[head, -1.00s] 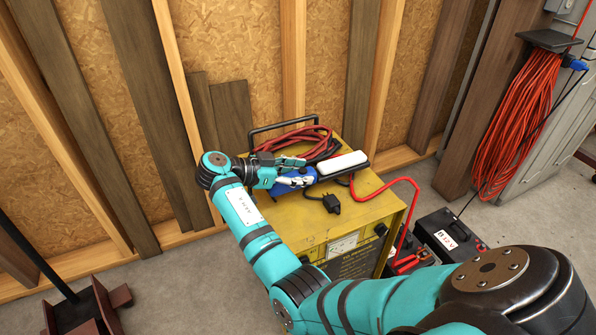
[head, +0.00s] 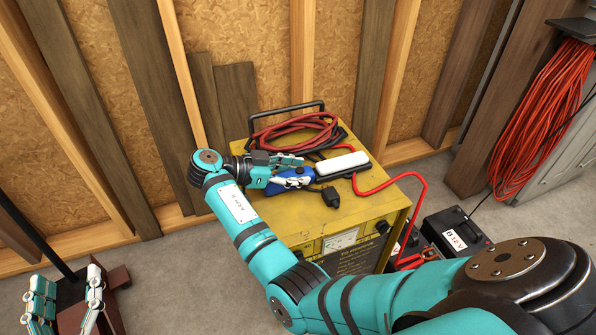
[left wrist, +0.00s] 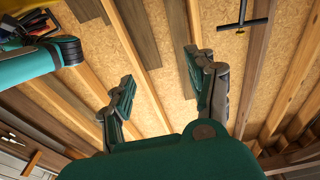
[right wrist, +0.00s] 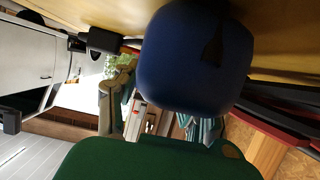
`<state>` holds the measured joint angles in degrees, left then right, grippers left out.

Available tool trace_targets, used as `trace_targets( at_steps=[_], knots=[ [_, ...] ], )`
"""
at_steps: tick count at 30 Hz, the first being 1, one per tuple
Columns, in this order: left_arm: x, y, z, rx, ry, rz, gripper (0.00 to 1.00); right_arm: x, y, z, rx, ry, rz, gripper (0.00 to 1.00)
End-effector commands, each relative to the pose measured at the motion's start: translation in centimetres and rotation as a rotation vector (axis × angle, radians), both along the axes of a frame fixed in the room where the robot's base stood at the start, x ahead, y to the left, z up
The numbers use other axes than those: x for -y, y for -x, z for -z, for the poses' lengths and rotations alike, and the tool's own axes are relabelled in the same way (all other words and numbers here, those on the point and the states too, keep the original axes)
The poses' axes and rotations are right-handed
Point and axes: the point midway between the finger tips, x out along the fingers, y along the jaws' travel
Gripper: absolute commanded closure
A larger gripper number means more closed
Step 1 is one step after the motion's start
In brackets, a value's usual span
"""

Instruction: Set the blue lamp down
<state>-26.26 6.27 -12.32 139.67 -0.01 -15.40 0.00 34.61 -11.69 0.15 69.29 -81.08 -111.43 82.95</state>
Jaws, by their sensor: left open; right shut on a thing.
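The blue lamp (head: 294,181) has a blue handle and a long white light panel (head: 343,164). It lies roughly level at the top of the yellow charger (head: 368,208); I cannot tell whether it touches it. My right gripper (head: 292,171) is shut on the blue handle, its fingers partly covering it. In the right wrist view the blue end of the lamp (right wrist: 195,62) fills the space between the fingers, close beneath a yellow surface. My left gripper (head: 67,280) is open and empty at the lower left, far from the lamp. It also shows open in the left wrist view (left wrist: 160,68).
Red cables (head: 295,130) lie coiled behind the lamp by the charger's black handle (head: 287,108). A black plug (head: 330,196) lies just in front of the lamp. A 12 V battery (head: 453,232) stands on the floor at right. The charger's front right top is clear.

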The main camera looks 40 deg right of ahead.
Motion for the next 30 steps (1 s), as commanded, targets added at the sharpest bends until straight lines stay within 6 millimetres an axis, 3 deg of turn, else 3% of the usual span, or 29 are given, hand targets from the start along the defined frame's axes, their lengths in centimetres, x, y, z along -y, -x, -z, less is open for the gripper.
trace_targets(
  at_steps=[13, 14, 18, 30],
  knots=[
    [0.05, 0.09, -0.78, 0.046, 0.012, 0.002, 0.43, 0.06, -0.04, 0.17, 0.002, 0.002, 0.0, 1.0],
    [0.06, 0.11, -0.87, 0.049, 0.013, 0.002, 0.43, 0.04, 0.0, 0.29, -0.001, 0.0, 0.0, 0.58],
    [0.06, 0.1, -0.88, 0.049, 0.013, 0.002, 0.43, 0.04, -0.01, 0.27, -0.001, 0.0, 0.0, 0.39],
    [0.1, 0.04, -0.74, 0.034, 0.009, 0.002, 0.43, 0.05, -0.01, 0.04, 0.0, 0.0, 0.0, 0.37]
  ],
)
